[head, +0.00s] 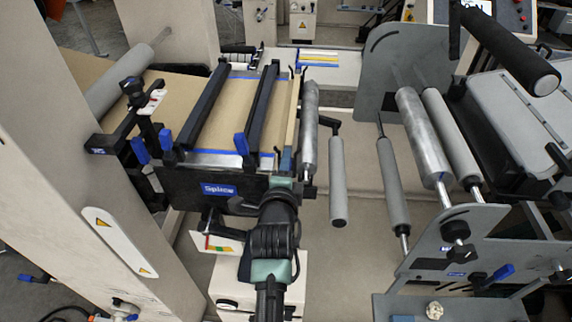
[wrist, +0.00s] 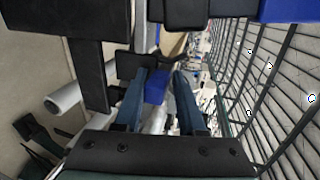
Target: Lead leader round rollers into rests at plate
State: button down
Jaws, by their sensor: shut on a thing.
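My gripper (head: 287,163) is at the near right corner of the splice table, shut on the near end of a narrow tan strip (head: 292,112), which seems to be the leader's edge bar. In the wrist view my gripper's blue fingers (wrist: 161,78) stand apart; what lies between them is hard to make out. Brown web (head: 232,105) lies flat under two black clamp bars. To the right are a silver roller (head: 310,125), two hanging grey rollers (head: 338,180) (head: 392,180), another silver roller (head: 423,135) and a grey roller (head: 452,138). The near plate (head: 470,225) and far plate (head: 400,65) flank the right rollers.
Blue clamp handles (head: 241,144) stick up by the table's near edge. The Splice panel (head: 215,189) is left of my gripper. A pale post (head: 75,150) stands at left. A black-sleeved bar (head: 510,50) juts out at upper right. Open gaps lie between the hanging rollers.

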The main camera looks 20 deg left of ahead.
jog(key=shift+s+f, duration=0.1)
jog(key=shift+f, duration=0.2)
notch_tip(320, 180, up, 5)
jog(key=p, duration=0.3)
jog(key=shift+r+p, duration=0.1)
jog(key=shift+p, duration=0.3)
jog(key=shift+f+b, duration=0.2)
jog(key=shift+b, duration=0.25)
jog(key=shift+r+t+b, duration=0.2)
jog(key=shift+t+b, duration=0.3)
jog(key=shift+b, duration=0.85)
